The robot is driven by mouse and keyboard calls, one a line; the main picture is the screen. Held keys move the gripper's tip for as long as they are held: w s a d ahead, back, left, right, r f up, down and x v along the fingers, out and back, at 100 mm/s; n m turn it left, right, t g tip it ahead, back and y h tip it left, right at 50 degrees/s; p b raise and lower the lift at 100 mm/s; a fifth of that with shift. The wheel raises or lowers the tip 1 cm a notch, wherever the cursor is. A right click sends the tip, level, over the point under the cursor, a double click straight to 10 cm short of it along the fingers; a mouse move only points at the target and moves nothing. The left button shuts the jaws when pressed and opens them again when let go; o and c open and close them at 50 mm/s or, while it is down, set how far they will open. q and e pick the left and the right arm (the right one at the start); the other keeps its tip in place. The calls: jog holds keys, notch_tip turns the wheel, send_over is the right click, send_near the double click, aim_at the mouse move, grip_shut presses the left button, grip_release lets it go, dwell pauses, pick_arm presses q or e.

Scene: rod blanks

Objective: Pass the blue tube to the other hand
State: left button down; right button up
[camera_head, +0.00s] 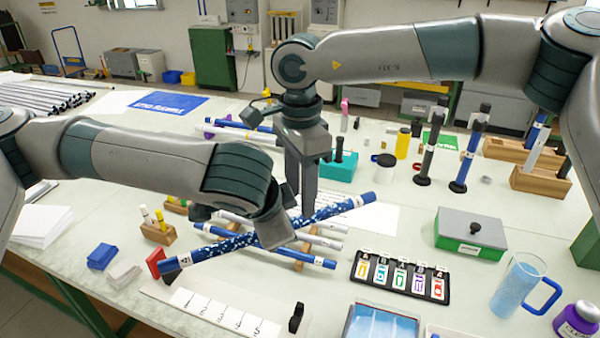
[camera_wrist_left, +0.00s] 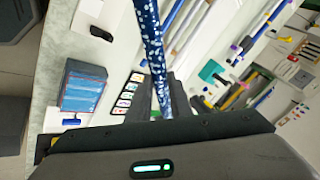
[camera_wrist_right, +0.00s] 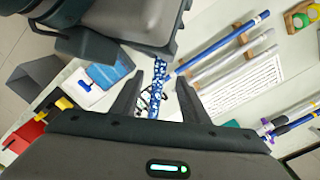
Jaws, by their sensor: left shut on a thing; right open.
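The blue tube (camera_head: 338,208) has white speckles and plain blue ends with white labels. It is held slanting above the table, its lower-left end near a red block. My left gripper (camera_head: 278,236) is shut on it near its middle; the tube also runs between the left fingers in the left wrist view (camera_wrist_left: 150,35). My right gripper (camera_head: 301,205) is open and points down over the tube, just right of the left gripper. In the right wrist view the tube (camera_wrist_right: 158,82) lies between the open fingers; whether they touch it I cannot tell.
Several white and blue rods (camera_head: 313,259) lie on a wooden rack below the tube. A black tray of coloured labels (camera_head: 395,294), a green-grey box (camera_head: 470,234) and a blue mug (camera_head: 517,285) stand to the right. Upright rods (camera_head: 468,160) stand further back.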

aim_at(300, 217)
jog(key=shift+f, duration=2.6)
grip_shut()
pick_arm(q)
jog(key=c, duration=1.5)
grip_release()
jog(key=shift+c, duration=0.2)
